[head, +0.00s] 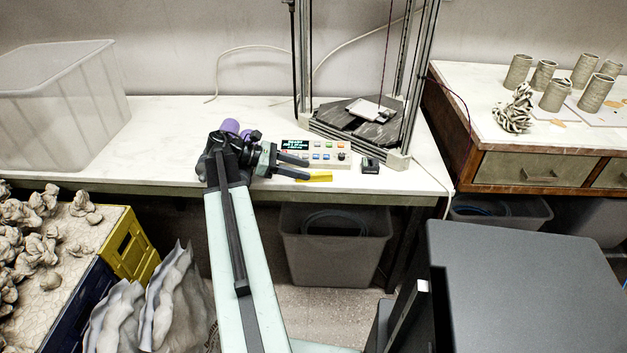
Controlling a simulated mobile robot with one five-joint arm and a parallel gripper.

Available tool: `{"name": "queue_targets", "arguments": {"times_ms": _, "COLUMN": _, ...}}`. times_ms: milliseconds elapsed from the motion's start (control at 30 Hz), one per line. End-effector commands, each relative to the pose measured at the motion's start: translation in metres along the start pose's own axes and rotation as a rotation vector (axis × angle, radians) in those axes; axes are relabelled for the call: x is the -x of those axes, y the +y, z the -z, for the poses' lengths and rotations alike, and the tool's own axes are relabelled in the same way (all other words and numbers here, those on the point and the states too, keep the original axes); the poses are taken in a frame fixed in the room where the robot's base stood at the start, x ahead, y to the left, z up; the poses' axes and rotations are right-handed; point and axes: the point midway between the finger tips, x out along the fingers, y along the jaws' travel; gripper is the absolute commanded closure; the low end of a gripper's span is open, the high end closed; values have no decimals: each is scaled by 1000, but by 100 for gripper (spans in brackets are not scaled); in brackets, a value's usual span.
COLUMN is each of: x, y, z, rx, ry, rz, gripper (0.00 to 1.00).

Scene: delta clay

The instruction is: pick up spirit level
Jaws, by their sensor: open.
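A small flat yellow bar (320,177), which looks like the spirit level, lies near the front edge of the white table (420,180). My gripper (308,169) reaches in from the left, with its two dark fingers apart and pointing right. The lower fingertip overlaps the left part of the yellow bar in the picture and hides some of it. I cannot tell whether they touch or how high the fingers are above the table. Nothing shows between the fingers except part of the control box behind.
A control box (328,154) with a screen and buttons stands just behind the fingers. A small black block (370,166) sits to the right. A printer-like frame (405,130) stands behind. Purple items (231,125) show behind my wrist. A clear bin (60,110) stands left.

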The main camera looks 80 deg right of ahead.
Motion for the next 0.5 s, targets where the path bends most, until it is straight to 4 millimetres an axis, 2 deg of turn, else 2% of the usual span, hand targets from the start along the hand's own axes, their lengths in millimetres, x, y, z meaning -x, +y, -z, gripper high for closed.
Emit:
{"name": "queue_targets", "arguments": {"times_ms": 67, "x": -15, "y": -1, "z": 1, "rx": -3, "ry": 0, "rz": 5, "gripper": 58}}
{"name": "queue_targets", "arguments": {"times_ms": 267, "x": -27, "y": -1, "z": -2, "rx": -6, "ry": 1, "rz": 11, "gripper": 58}}
{"name": "queue_targets", "arguments": {"times_ms": 500, "x": -68, "y": -2, "z": -2, "rx": -7, "ry": 1, "rz": 12, "gripper": 58}}
